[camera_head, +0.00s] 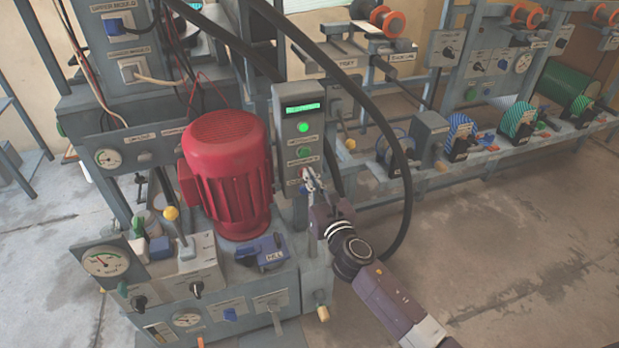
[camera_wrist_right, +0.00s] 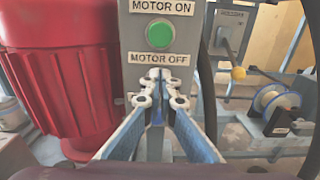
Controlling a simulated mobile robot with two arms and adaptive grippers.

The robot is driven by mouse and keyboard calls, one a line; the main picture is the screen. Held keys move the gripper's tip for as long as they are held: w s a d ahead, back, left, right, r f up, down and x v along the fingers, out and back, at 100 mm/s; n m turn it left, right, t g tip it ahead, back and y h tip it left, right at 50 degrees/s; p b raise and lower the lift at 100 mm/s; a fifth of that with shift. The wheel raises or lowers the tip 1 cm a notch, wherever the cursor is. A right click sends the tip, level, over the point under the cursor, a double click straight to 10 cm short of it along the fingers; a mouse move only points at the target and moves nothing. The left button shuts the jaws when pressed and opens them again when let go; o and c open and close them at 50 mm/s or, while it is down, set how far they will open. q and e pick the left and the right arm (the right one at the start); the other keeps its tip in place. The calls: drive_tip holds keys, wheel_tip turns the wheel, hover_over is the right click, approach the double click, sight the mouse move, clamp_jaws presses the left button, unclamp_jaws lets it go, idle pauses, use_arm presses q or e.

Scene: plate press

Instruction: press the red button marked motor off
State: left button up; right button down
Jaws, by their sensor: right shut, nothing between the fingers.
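The grey control box (camera_head: 298,110) stands right of the red motor in the head view. In the right wrist view its face (camera_wrist_right: 130,35) carries a green button (camera_wrist_right: 160,33) under the label MOTOR ON. The MOTOR OFF label (camera_wrist_right: 160,58) sits below that button. The red button itself does not show; my right gripper covers the spot under the label. My right gripper (camera_wrist_right: 160,76) is shut and empty, its tips just below the MOTOR OFF label, at or close to the box face. It also shows in the head view (camera_head: 309,174). My left gripper is not in view.
The large red motor (camera_head: 228,170) stands close left of the box. A thick black hose (camera_head: 405,170) arcs right of the box, near my right arm. Levers and gauges (camera_head: 105,262) fill the lower left. Open floor (camera_head: 500,250) lies to the right.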

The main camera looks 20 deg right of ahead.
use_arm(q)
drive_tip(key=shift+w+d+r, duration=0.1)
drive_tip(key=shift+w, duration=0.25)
use_arm(e)
drive_tip(key=shift+w, duration=0.35)
